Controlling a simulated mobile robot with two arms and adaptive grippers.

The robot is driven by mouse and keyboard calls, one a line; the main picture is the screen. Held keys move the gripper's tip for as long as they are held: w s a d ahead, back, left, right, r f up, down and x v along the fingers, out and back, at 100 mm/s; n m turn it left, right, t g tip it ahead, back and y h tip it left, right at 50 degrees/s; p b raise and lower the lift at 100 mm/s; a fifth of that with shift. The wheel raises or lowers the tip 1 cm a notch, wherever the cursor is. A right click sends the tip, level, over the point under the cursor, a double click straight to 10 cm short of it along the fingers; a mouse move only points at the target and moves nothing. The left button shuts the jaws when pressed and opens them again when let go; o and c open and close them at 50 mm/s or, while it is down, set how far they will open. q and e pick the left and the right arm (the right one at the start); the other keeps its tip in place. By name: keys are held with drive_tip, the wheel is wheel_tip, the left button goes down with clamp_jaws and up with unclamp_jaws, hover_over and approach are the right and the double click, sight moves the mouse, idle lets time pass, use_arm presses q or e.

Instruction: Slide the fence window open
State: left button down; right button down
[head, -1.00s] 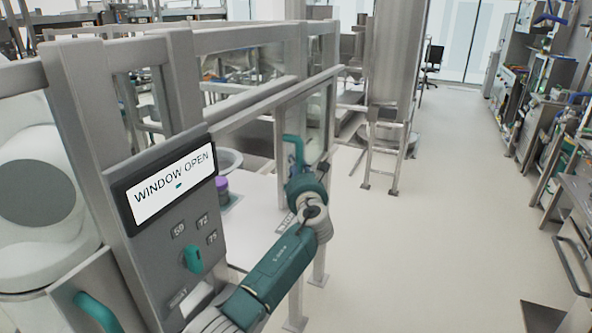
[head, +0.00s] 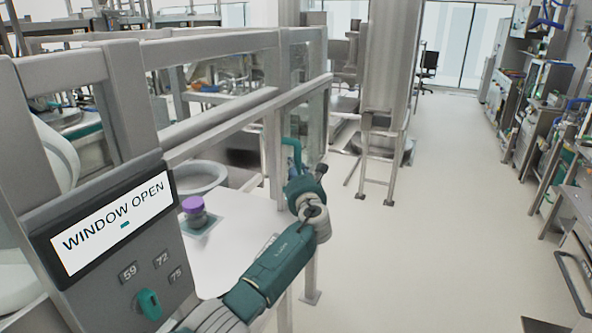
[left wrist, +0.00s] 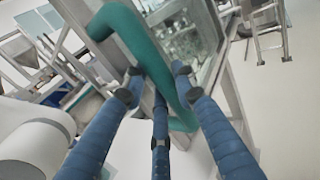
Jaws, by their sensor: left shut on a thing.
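The fence window (head: 314,120) is a clear pane in a grey metal frame. A green bar handle (head: 291,148) stands on its near edge. My left arm reaches in from the bottom, and my left gripper (head: 297,170) is at the handle. In the left wrist view the green handle (left wrist: 150,62) runs between my blue fingers, which are shut on it. A wide gap lies between the window and the grey control panel (head: 150,262). The panel's screen (head: 112,228) reads "WINDOW OPEN". My right gripper is not in view.
Through the gap a white table (head: 240,235) shows, with a metal bowl (head: 200,176) and a purple-lidded jar (head: 194,207). A steel tank (head: 388,80) on legs stands beyond the fence. The floor to the right is clear, with shelving along the right wall.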

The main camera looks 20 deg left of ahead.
use_arm(q)
drive_tip(key=c, duration=1.7)
unclamp_jaws()
drive_tip(key=shift+f, duration=0.2)
drive_tip(key=o, duration=0.3)
drive_tip(key=shift+a, duration=0.1)
drive_tip(key=shift+s+r, duration=0.1)
drive_tip(key=v, duration=1.1)
drive_tip(key=shift+s+d, duration=0.2)
drive_tip(key=shift+s, duration=0.15)
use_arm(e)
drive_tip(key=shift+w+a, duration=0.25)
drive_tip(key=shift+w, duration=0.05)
